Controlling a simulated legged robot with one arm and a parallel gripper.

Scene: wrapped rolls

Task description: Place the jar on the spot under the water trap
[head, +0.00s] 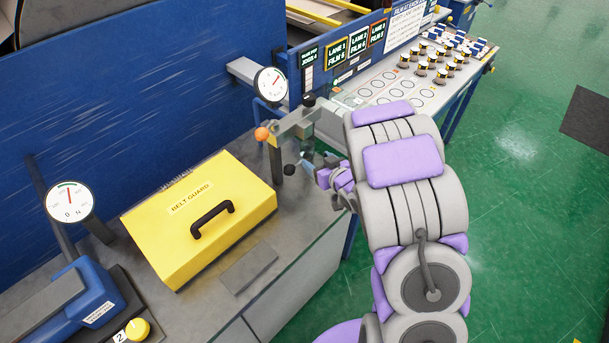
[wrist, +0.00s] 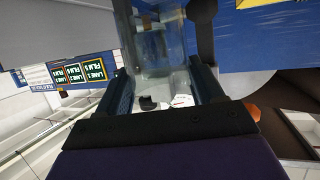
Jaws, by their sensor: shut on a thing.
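My gripper (wrist: 161,76) is shut on a clear, see-through jar (wrist: 152,86), with one dark blue finger on each side of it in the wrist view. In the head view my gripper (head: 318,170) is at the valve fixture (head: 292,126), a grey bracket with a black knob on top and an orange ball at its left. Clear material shows under this bracket; I cannot tell there whether it is the water trap's bowl or the jar. The spot under the trap is hidden by the fixture and my gripper.
A yellow belt guard box (head: 196,222) with a black handle stands on the grey bench (head: 290,262) left of my gripper. A round gauge (head: 271,85) is behind the fixture.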

